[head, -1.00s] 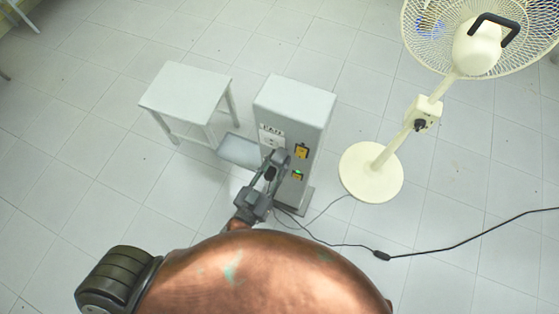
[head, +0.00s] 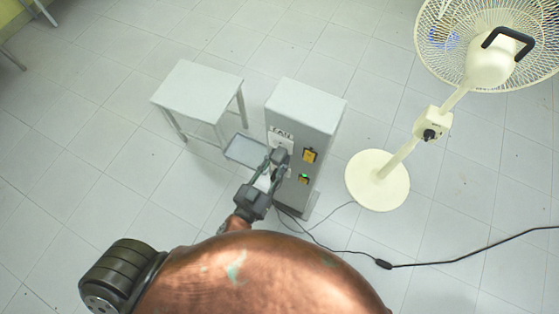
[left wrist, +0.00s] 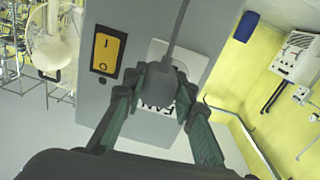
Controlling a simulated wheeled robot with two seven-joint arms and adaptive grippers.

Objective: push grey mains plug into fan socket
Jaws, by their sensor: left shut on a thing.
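The grey mains plug (left wrist: 174,76) is between the fingers of my left gripper (left wrist: 162,88) in the left wrist view, with its grey cord running up. My left gripper (head: 274,164) is shut on it. Plug and fingers are in front of the white fan socket plate (left wrist: 201,62), close to the grey cabinet's face; the plate's middle is hidden. I cannot tell whether the plug touches the socket. The FAN label (head: 281,135) is on the cabinet above the socket, and it shows partly behind the fingers in the wrist view. My right gripper is not in view.
The grey cabinet (head: 305,103) has yellow switches (head: 310,155), the lower one lit green. A small tray (head: 243,149) and a white stool (head: 197,83) are at its left. The cream pedestal fan (head: 378,180) stands right. A black cord (head: 455,260) lies on the floor.

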